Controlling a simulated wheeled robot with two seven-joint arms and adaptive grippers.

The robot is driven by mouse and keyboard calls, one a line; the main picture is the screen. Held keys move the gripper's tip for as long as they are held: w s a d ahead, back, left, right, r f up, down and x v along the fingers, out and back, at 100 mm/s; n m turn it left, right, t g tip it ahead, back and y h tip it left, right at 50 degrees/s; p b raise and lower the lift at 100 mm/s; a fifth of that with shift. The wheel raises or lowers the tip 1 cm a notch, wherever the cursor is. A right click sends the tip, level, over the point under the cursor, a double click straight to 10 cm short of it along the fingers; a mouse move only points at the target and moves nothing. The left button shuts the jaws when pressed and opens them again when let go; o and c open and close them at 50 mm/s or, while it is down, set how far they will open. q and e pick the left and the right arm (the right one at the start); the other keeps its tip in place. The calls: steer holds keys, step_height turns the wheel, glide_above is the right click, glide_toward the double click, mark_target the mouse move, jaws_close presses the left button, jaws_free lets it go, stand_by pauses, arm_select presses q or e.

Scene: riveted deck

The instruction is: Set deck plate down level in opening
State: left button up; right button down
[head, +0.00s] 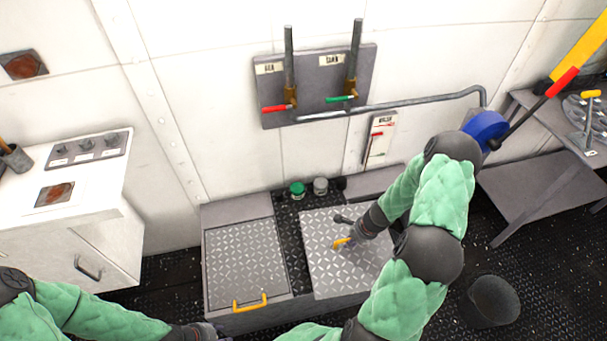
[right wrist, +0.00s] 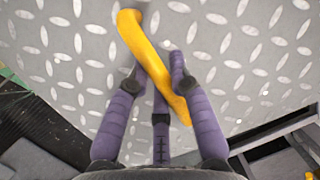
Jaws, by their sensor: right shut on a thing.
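The deck plate (head: 335,275) is a pale diamond-tread square with a yellow handle (head: 341,243). It lies over the right bay of the low grey frame, and it covers the opening beneath. I cannot tell whether it is level or fully seated. My right gripper (head: 350,238) is shut on the handle; the right wrist view shows its purple fingers around the yellow bar (right wrist: 150,60), with the tread surface (right wrist: 240,60) behind. My left gripper (head: 200,333) is at the bottom edge, partly cut off, apart from the plate, and its fingers are unclear.
A second tread plate (head: 243,262) with a yellow handle fills the frame's left bay. A green-topped jar (head: 297,190) and a grey jar (head: 320,186) stand behind on black matting. Wall valves (head: 318,85) are above.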

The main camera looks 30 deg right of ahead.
steer(key=shift+w+a+r+n, duration=0.35)
steer(key=shift+w+a+n, duration=0.05)
steer(key=shift+w, duration=0.2)
steer(key=w+a+r+n, duration=0.2)
steer(key=w+a, duration=0.1)
steer(key=w+a+r+n, duration=0.1)
steer(key=w, duration=0.1)
steer(key=shift+a+r+g+y+p, duration=0.15)
steer(key=shift+a+g+y+p, duration=0.2)
steer(key=shift+g+y, duration=0.05)
steer(key=w+a+r+n+g+p, duration=0.1)
steer(key=w+a+r+n+g, duration=0.1)
steer(key=a+r+n, duration=0.7)
steer(key=w+a+r+n+g+h+p, duration=0.1)
steer(key=w+a+r+n, duration=0.3)
steer(key=a+r+n, duration=0.5)
steer(key=shift+w+a+g+p, duration=0.2)
steer(key=shift+a+g+p, duration=0.15)
steer(key=shift+g, duration=0.35)
